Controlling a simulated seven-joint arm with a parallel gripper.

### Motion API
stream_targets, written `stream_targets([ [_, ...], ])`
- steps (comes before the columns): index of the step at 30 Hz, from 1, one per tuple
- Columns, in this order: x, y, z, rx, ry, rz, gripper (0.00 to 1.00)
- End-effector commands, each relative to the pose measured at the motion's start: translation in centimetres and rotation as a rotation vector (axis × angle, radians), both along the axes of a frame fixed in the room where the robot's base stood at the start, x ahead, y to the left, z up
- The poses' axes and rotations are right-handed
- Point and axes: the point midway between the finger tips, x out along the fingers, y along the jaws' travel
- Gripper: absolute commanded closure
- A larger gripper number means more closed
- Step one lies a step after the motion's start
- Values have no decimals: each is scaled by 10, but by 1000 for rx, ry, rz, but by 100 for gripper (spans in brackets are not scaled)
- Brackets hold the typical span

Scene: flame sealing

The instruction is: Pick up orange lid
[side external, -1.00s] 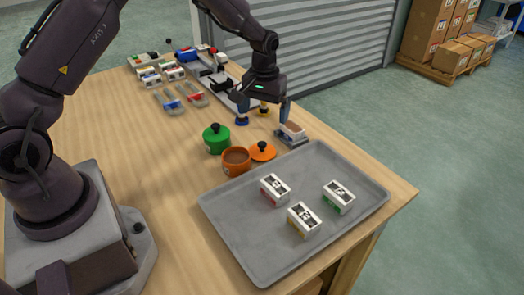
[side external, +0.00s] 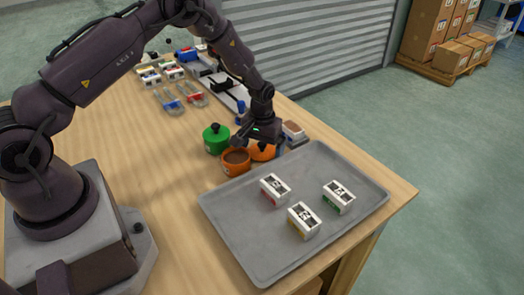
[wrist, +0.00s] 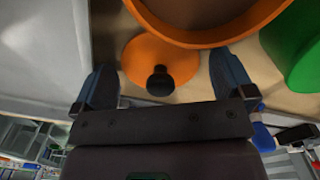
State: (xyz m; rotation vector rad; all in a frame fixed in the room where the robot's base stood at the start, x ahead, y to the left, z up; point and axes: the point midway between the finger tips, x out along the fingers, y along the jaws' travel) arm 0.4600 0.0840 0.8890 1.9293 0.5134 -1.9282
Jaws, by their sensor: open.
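The orange lid (side external: 262,152) with a black knob lies on the table beside the orange pot (side external: 236,162). My gripper (side external: 263,146) is low over the lid and partly hides it in the side external view. In the wrist view, the lid (wrist: 145,60) and its black knob (wrist: 160,81) lie between my two open blue fingers (wrist: 168,80). The fingers appear apart from the knob, one to each side of it. The orange pot (wrist: 215,38) is close beyond the lid.
A green lidded pot (side external: 215,140) stands left of the orange pot. A grey tray (side external: 235,225) with several white boxes is in front. A small block on a grey holder (side external: 294,133) stands right of my gripper. Clamps lie farther back.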

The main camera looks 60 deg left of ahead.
Motion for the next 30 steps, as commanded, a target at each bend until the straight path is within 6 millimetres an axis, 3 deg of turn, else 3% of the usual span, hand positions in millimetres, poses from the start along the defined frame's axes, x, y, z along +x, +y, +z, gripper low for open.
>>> stream_targets([
  [4, 0, 0, 0, 0, 0, 0, 0],
  [9, 0, 0, 1, 0, 0, 0, 39],
  [10, 0, 0, 1, 0, 0, 0, 41],
  [23, 0, 0, 4, 0, 0, 0, 42],
  [30, 1, 0, 31, 1, -3, 0, 42],
])
